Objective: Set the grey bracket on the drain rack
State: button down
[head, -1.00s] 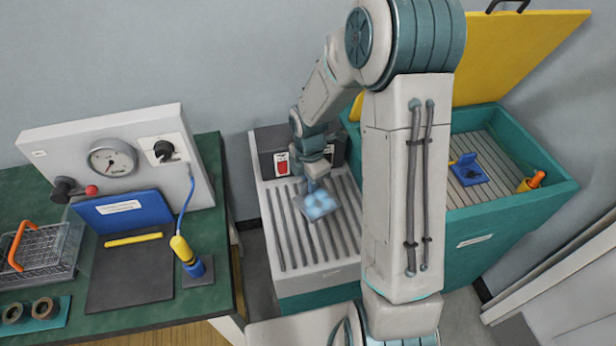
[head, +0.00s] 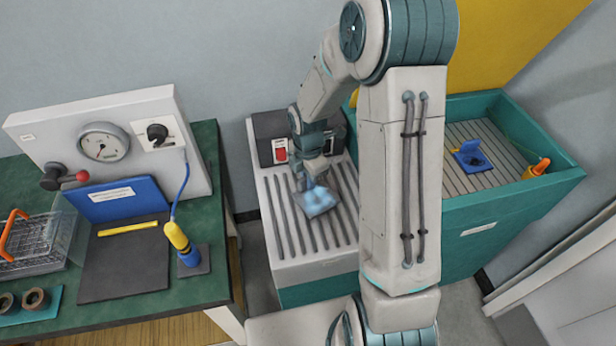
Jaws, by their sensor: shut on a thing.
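The grey bracket (head: 318,203) is a small flat plate with bluish-lit raised parts. It is at the slatted top of the drain rack (head: 285,240), a pale unit with dark grooves and a teal base. My gripper (head: 308,186) points down over the rack and is shut on the bracket at its upper left edge. The bracket is on or just above the slats; I cannot tell whether it touches them. My arm hides the right side of the rack.
Right of the rack is a teal tub (head: 540,200) with its yellow lid (head: 520,40) raised, holding a blue part (head: 472,157) and an orange-handled tool (head: 536,168). Left is a green bench (head: 205,290) with a gauge panel (head: 140,130). Bare slats lie around the bracket.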

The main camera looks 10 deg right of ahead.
jog(key=shift+f+b, duration=0.55)
jog(key=shift+f, duration=0.2)
dwell(0.3)
jog(key=c, duration=1.3)
grip_release()
jog(key=shift+r+p, duration=2.55)
jog(key=shift+r, duration=0.45)
